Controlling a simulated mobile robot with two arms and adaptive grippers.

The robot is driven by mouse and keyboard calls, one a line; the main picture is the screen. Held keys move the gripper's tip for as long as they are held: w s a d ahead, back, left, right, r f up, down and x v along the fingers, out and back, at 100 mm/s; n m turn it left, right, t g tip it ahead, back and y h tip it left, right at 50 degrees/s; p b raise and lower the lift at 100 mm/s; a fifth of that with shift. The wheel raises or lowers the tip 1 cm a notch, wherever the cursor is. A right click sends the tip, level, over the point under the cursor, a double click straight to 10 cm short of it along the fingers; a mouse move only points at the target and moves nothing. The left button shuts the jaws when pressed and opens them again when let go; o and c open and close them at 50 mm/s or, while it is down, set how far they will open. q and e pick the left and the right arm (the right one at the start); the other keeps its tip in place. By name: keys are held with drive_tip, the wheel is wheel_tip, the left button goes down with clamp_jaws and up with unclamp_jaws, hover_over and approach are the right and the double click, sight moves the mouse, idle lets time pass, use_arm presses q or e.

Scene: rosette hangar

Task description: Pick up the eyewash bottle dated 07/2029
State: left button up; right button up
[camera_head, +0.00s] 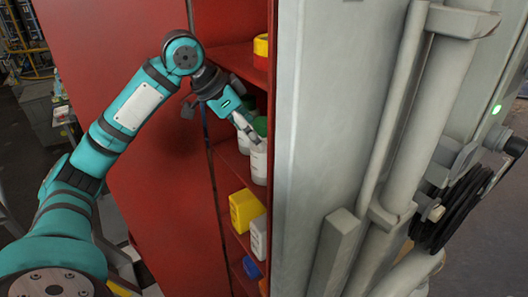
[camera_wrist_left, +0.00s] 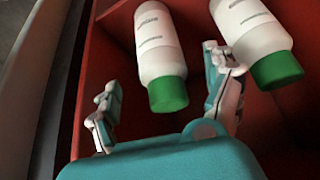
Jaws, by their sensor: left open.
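Two white bottles with green caps stand on a red shelf. In the left wrist view one bottle (camera_wrist_left: 158,45) is left of centre, and the other bottle (camera_wrist_left: 250,27) is at the upper right. Their labels show only faint grey lines, so no date is legible. In the head view a white bottle (camera_head: 258,163) and a green cap (camera_head: 260,126) show beside my left gripper (camera_head: 243,124). In the left wrist view my left gripper (camera_wrist_left: 163,85) is open, with the left bottle's cap between its fingers; contact cannot be told. My right gripper is not in view.
The red cabinet (camera_head: 140,110) has its shelves facing right. Lower shelves hold a yellow container (camera_head: 245,210), a grey-white container (camera_head: 258,238) and a blue item (camera_head: 251,267). A yellow-and-red item (camera_head: 261,50) is above. A grey panel (camera_head: 320,110) closely borders the opening.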

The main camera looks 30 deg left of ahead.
use_arm(q)
drive_tip(key=p+x, duration=0.1)
drive_tip(key=x, duration=0.5)
drive_tip(key=shift+a, duration=0.1)
drive_tip(key=shift+r, duration=0.1)
drive_tip(key=shift+c, duration=0.4)
drive_tip(key=shift+c, duration=1.1)
drive_tip(key=c, duration=1.1)
drive_tip(key=shift+c, duration=1)
drive_tip(key=shift+r, duration=0.15)
